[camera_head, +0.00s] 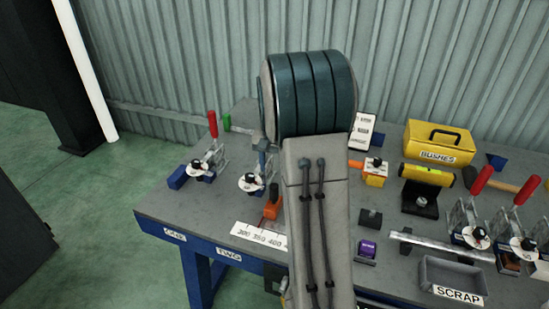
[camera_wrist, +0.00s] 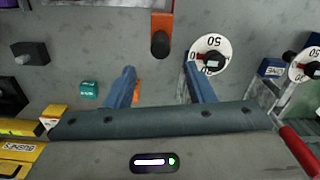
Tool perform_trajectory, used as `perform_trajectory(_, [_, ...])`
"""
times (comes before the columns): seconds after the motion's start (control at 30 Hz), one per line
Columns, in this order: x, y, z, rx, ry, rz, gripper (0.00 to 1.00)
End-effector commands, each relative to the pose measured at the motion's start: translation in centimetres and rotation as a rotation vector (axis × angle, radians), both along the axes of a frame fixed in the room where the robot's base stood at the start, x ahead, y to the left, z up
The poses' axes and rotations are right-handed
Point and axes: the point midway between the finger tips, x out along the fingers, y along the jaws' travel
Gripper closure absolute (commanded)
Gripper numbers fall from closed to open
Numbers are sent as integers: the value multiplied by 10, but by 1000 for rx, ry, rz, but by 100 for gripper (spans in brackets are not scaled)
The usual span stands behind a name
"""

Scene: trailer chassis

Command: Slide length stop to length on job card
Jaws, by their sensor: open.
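The length stop (camera_head: 273,204) appears to be the orange piece with a dark end, behind the white scale (camera_head: 258,236) marked 300, 350, 400. My arm partly covers this area, and I cannot tell the exact reading. In the wrist view the orange stop (camera_wrist: 161,28) with its black rounded end points toward my gripper (camera_wrist: 160,72). My gripper is open, its two blue fingers apart and empty, just short of that black end. A white card (camera_head: 363,130), perhaps the job card, stands behind my arm; its writing is too small to read.
Red-handled toggle clamps with white dials stand left (camera_head: 197,168) and right (camera_head: 472,236). A yellow BUSHES box (camera_head: 438,142), a yellow level (camera_head: 428,174), a purple block (camera_head: 366,249) and a SCRAP tray (camera_head: 452,275) are on the right. A teal block (camera_wrist: 88,89) lies beside my fingers.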

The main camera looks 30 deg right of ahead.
Motion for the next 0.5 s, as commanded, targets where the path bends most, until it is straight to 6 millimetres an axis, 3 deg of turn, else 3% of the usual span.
perform_trajectory(0.2, [0, 0, 25, -1, -1, -1, 51])
perform_trajectory(0.5, [0, 0, 29, 0, 0, -1, 51])
